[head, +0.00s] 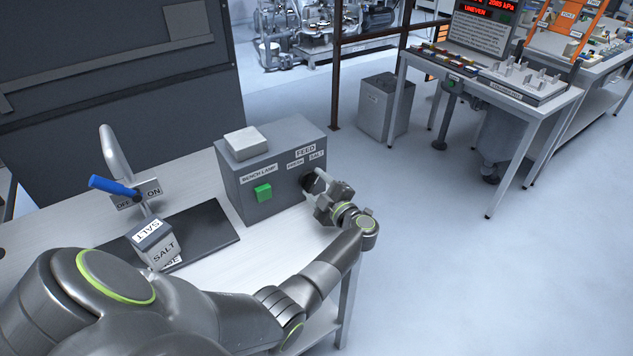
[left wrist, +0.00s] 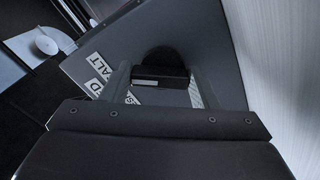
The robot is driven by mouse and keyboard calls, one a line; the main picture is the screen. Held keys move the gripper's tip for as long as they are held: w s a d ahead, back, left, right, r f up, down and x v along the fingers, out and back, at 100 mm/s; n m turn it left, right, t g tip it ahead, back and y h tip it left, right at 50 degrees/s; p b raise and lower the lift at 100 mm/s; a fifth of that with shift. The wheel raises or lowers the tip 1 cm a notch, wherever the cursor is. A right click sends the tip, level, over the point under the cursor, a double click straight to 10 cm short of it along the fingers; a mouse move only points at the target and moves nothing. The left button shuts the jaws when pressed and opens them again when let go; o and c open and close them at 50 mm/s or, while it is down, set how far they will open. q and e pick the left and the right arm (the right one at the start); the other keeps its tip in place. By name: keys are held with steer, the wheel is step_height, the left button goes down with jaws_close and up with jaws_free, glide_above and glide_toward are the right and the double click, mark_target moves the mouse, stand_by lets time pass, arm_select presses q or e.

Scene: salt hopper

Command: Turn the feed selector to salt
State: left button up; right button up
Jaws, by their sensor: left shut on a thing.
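The SALT label (left wrist: 98,60) shows to the left there, partly cut by a finger. The setting the knob points to is hard to tell. My right gripper is out of view.
The box also carries a green BENCH LAMP button (head: 263,192) and a pale block (head: 246,143) on top. Left of it are a block marked SALT (head: 153,245), a dark mat (head: 212,232) and a blue-handled OFF/ON lever (head: 112,187). Open floor lies to the right.

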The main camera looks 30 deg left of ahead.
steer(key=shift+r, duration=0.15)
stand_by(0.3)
arm_select(q)
steer(key=o, duration=1)
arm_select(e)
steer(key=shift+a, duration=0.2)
arm_select(q)
steer(key=shift+d, duration=0.1)
